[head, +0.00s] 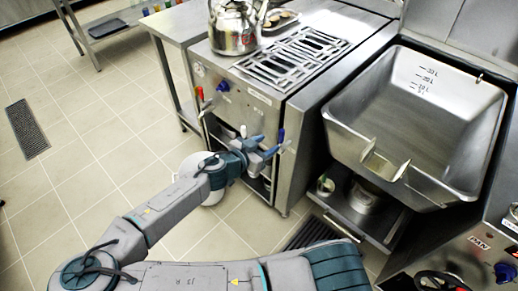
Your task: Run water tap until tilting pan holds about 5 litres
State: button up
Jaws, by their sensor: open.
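The tilting pan (455,150) is a large square steel basin at the right, with level marks on its back wall. Its floor looks like bare grey metal, and I see no water stream or water surface in it. A tap with a blue lever (281,135) stands at the front right corner of the steel stove. A tap with a red lever (199,94) is further left on the stove front. My gripper (271,147) is open, just left of the blue lever. I cannot tell whether its fingers touch it.
A kettle (233,30) stands on the stove beside the grate (293,58). A low shelf (372,222) with containers sits under the pan. A panel with a PAN label (480,243) is at lower right. Tiled floor at left is mostly clear, with a drain grate (27,128).

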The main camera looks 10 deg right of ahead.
aim_at(280, 138)
jog(key=b+x, duration=0.1)
jog(key=x, duration=0.4)
jog(key=shift+f+b, duration=0.15)
jog(key=shift+b, duration=0.15)
jog(key=shift+b+x, duration=0.4)
jog(key=shift+x, duration=0.65)
grip_shut()
jog(key=shift+d, duration=0.1)
dwell(0.6)
